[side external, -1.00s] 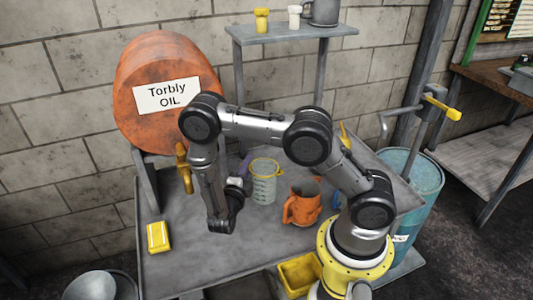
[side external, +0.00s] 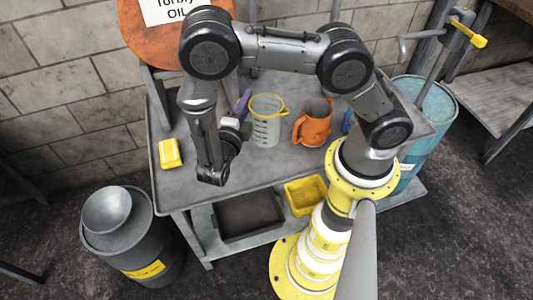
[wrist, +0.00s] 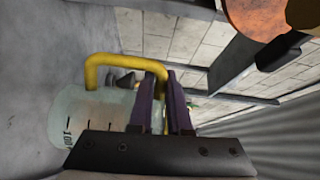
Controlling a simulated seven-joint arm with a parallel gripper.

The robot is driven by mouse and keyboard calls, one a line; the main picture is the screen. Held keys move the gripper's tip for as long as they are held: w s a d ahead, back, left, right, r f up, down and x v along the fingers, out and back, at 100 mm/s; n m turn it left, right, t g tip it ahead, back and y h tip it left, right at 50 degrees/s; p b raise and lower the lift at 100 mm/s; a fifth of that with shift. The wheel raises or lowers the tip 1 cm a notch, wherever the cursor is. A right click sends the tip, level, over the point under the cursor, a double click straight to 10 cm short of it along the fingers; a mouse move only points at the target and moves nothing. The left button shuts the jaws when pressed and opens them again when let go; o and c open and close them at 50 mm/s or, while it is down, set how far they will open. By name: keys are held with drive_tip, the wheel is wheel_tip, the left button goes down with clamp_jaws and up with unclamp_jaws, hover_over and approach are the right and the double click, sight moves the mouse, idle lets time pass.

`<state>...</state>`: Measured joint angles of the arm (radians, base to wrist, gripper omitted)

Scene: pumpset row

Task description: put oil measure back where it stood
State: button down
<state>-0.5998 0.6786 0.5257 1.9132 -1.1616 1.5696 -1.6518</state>
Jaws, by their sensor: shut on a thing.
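The oil measure is a clear graduated jug (side external: 266,122) with a yellow rim and yellow handle. It is upright over the grey bench (side external: 205,195), left of the orange jug; I cannot tell whether its base touches the bench. My gripper (side external: 243,103) is at its left side, with purple fingers shut on its handle. In the wrist view, the yellow handle (wrist: 103,62) runs to between the fingers of my gripper (wrist: 163,88), and the jug's marked wall shows at left. The gripper body hides part of the jug there.
An orange jug (side external: 313,122) stands right of the measure. A yellow block (side external: 170,153) lies at the bench's left. The orange oil drum (side external: 145,45) is behind. Below are a dark tray (side external: 250,215) and yellow bin (side external: 305,195). The bench front is clear.

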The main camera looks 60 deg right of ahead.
wheel_tip(320, 180, down, 8)
drive_tip(key=shift+s+a+r, duration=0.15)
drive_tip(key=shift+s+a, duration=0.1)
drive_tip(key=shift+a, duration=0.2)
drive_tip(key=c, duration=0.9)
unclamp_jaws()
drive_tip(key=shift+o, duration=0.2)
